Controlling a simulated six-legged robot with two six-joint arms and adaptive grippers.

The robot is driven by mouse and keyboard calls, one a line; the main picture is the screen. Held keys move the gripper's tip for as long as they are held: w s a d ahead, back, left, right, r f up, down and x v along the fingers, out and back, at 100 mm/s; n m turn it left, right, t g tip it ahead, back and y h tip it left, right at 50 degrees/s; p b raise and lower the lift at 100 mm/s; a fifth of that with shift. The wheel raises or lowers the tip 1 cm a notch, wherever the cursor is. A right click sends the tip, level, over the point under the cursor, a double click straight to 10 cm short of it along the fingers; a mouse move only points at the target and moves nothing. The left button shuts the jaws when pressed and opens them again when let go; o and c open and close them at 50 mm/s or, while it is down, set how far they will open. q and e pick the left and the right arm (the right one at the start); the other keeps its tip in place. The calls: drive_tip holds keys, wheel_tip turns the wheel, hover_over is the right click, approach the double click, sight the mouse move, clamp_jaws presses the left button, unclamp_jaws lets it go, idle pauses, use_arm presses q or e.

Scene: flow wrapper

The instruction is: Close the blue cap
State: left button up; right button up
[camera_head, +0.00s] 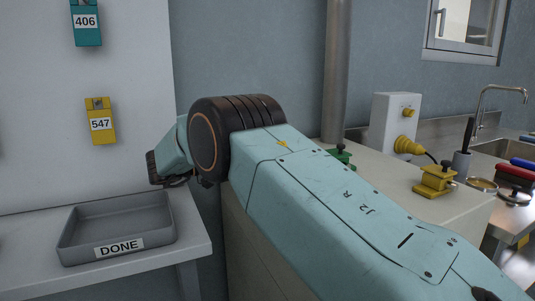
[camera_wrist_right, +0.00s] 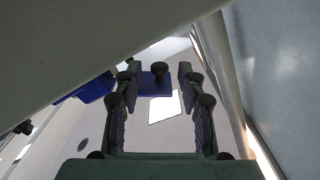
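My right gripper (camera_wrist_right: 158,72) is open in the right wrist view, its two dark fingers apart with nothing held between them. Beyond the fingertips a blue block with a dark round knob (camera_wrist_right: 155,84) shows in the gap, apart from the fingers as far as I can tell. A second blue piece (camera_wrist_right: 98,88) lies left of the left finger, partly covered by it. I cannot tell which of these is the blue cap. My left gripper is not in view.
In the head view a grey DONE tray (camera_head: 75,240) stands empty on the left shelf. A teal 406 lock (camera_head: 86,38) and a yellow 547 lock (camera_head: 101,125) hang above. A yellow fitting (camera_head: 436,181), a white box (camera_head: 394,122) and a sink tap (camera_head: 500,92) are at right.

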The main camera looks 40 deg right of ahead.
drive_tip(key=x, duration=0.3)
drive_tip(key=shift+s+d+f, duration=0.1)
drive_tip(key=shift+d+f, duration=0.05)
drive_tip(key=shift+d, duration=0.1)
drive_tip(key=shift+a, duration=0.2)
drive_tip(key=shift+d, duration=0.2)
drive_tip(key=c, duration=0.5)
clamp_jaws()
